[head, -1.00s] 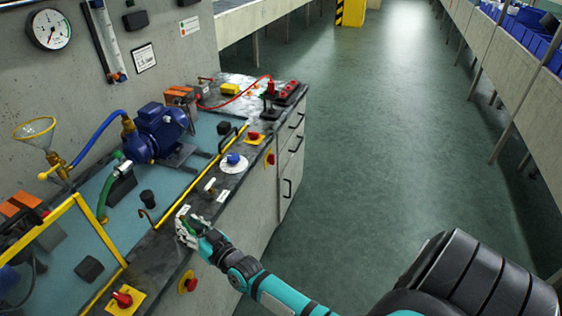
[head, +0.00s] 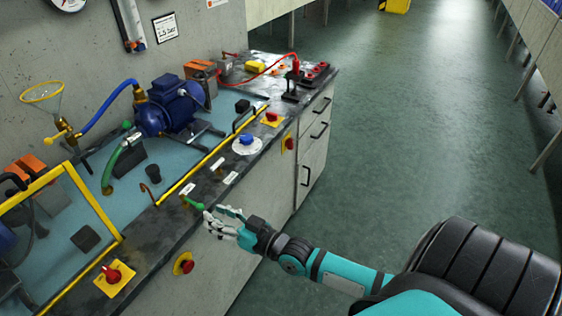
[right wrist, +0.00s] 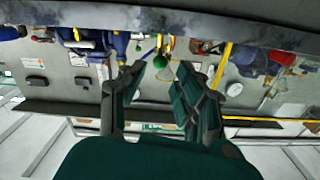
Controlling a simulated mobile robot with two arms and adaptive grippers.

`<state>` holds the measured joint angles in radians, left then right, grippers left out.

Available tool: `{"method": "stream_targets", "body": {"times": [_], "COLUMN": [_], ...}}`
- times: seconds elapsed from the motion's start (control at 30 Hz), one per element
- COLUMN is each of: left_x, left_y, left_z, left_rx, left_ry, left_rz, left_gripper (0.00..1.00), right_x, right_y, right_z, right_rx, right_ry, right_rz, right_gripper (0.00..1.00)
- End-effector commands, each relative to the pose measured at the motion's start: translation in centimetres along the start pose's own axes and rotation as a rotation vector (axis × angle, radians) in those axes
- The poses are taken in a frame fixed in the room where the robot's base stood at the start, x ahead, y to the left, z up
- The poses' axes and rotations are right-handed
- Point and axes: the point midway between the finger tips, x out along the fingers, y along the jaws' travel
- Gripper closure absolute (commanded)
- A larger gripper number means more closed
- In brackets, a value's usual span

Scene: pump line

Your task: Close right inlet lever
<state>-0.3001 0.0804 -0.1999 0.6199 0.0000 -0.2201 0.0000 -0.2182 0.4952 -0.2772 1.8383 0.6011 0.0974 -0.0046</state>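A green-handled lever (head: 192,202) sits at the bench's front edge, in front of a small white label. A second, small pale-handled lever (head: 217,166) stands further along the edge beside another label. The label text is too small to read, so I cannot tell which is the right inlet lever. My right gripper (head: 221,218) is open and empty, just right of the green lever, off the bench edge, with no clear contact. In the right wrist view, a green knob (right wrist: 160,61) shows beyond the spread fingers (right wrist: 160,85). My left gripper is not in view.
A blue pump (head: 172,105) stands on the bench behind a yellow rail (head: 207,160). A blue knob (head: 246,140) and a red knob (head: 113,275) flank the levers along the edge. A red button (head: 185,265) is on the bench front. The floor at right is clear.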

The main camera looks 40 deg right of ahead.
Motion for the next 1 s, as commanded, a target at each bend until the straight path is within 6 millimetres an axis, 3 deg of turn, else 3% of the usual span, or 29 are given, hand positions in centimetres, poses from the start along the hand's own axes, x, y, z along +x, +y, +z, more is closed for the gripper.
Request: {"method": "stream_targets", "body": {"times": [0.43,1.0], "left_x": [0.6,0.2], "left_y": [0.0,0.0], "left_z": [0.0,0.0], "left_rx": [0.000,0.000], "left_ry": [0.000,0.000], "left_rz": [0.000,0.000], "left_gripper": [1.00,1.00], "right_x": [-9.2,-10.4], "right_y": [-0.1,5.0], "right_z": [0.2,10.3], "right_rx": [0.000,-0.053], "right_ry": [-0.005,-0.213], "right_rz": [-0.001,0.132], "right_gripper": [0.67,0.67]}}
